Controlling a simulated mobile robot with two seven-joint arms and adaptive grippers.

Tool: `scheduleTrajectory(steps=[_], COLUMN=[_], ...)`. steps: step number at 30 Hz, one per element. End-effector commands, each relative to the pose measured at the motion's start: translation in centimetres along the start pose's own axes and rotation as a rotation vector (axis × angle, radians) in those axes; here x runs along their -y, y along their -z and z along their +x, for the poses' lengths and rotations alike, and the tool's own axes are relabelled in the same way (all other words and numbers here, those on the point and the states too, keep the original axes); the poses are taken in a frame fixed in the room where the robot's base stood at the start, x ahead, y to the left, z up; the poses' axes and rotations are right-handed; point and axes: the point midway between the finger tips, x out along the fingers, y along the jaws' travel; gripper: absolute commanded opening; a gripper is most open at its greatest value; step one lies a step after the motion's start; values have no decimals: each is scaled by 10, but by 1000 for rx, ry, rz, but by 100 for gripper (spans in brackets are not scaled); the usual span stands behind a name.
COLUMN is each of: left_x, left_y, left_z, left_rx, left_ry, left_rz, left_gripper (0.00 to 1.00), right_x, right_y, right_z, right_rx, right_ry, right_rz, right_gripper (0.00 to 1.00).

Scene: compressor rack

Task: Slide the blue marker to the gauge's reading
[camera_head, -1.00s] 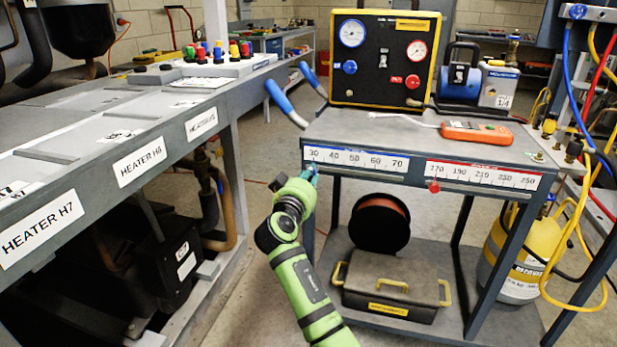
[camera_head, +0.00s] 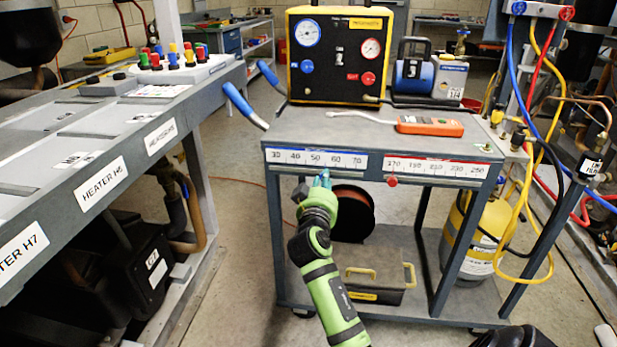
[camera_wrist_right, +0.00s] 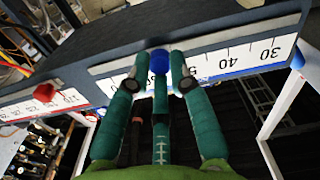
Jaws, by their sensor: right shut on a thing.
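The blue marker (camera_wrist_right: 160,61) sits on the white scale with a blue edge (camera_head: 290,157) on the cart's front. My right gripper (camera_head: 322,183) is below this scale, its fingers shut around the marker. In the right wrist view the fingertips (camera_wrist_right: 161,58) are on either side of the marker, near the 50 label; the fingers hide the exact tick. In the head view the marker is mostly hidden by the gripper. The blue-rimmed gauge (camera_head: 307,32) is on the black panel above; its needle is too small to read.
A red marker (camera_head: 392,181) sits at the left end of the red scale (camera_head: 440,168). A red-rimmed gauge (camera_head: 371,48) is on the same panel. An orange meter (camera_head: 430,125) lies on the cart top. The heater bench (camera_head: 190,110) stands left of the cart.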

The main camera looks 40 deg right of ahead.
Motion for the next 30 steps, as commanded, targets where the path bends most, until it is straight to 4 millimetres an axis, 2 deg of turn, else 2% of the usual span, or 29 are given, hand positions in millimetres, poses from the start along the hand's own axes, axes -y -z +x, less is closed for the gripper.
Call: scheduleTrajectory(steps=[8, 9, 10, 11, 23, 26, 30], left_x=[0, 0, 0, 0, 0, 0, 0], left_y=[0, 0, 0, 0, 1, 1, 1], left_z=[1, 1, 1, 1, 0, 0, 0], left_rx=[-1, -1, -1, -1, -2, -2, -2], left_ry=[0, 0, 0, 0, 0, 0, 0], left_rz=[0, 0, 0, 0, 0, 0, 0], left_gripper=[45, 45, 45, 45, 45, 45, 45], right_x=[0, 0, 0, 0, 0, 1, 1], right_y=[-3, -3, -3, -3, -1, -2, -2], right_z=[0, 0, 0, 0, -5, -18, -48], right_rx=[5, 6, 6, 5, 2, 3, 4], right_ry=[-1, -1, -1, -1, 1, 2, 3], right_rz=[-2, -2, -2, -2, 0, 1, 3], right_gripper=[0, 30, 42, 46, 46, 46, 46])
